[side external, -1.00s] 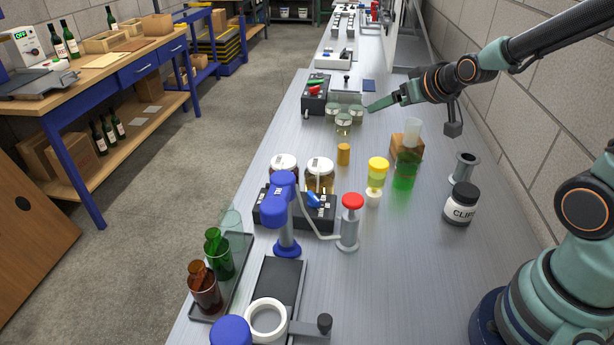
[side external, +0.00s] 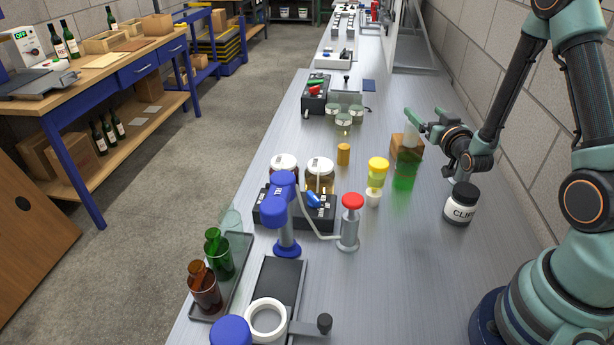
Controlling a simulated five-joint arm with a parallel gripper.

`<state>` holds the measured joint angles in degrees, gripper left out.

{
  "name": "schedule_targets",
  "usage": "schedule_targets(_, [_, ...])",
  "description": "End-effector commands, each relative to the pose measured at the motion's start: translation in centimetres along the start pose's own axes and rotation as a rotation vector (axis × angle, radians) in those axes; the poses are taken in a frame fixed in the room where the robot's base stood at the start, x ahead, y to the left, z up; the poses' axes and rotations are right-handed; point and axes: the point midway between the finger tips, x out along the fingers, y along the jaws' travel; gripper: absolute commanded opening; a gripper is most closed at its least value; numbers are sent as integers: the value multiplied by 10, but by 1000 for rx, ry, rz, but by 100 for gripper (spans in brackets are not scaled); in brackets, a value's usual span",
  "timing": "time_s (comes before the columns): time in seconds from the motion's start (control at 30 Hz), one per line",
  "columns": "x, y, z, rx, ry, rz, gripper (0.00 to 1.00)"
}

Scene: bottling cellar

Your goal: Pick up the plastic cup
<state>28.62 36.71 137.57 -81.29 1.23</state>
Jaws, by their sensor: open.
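A pale, translucent cup (side external: 411,133) stands by a brown block (side external: 398,145) on the right of the bench; it looks like the plastic cup. My gripper (side external: 422,115) is open beside it, with its fingers at the cup's upper right. One finger overlaps the cup in the picture, and I cannot tell whether they touch. A translucent green vessel (side external: 405,178) stands just in front and hides the lower part of the cup and block.
A black CLIPS jar (side external: 460,205) stands below my wrist. A yellow-topped container (side external: 377,168), a red-capped pump (side external: 350,225) and a blue capping device (side external: 285,200) stand to the left. The right strip of bench is mostly clear.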

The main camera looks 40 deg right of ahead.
Motion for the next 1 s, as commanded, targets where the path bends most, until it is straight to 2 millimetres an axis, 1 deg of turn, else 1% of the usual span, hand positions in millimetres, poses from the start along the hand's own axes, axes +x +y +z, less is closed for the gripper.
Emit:
schedule_targets(0.03, [0,0,8,0,-5,0,91])
schedule_targets(0.1, [0,0,16,0,-5,-1,91])
schedule_targets(0.33, [2,0,41,0,-4,-1,91])
schedule_targets(0.67, [3,1,57,0,-3,-1,91])
schedule_targets(0.9, [38,0,56,0,2,-1,91])
schedule_targets(1.0, [48,0,57,0,0,-2,91])
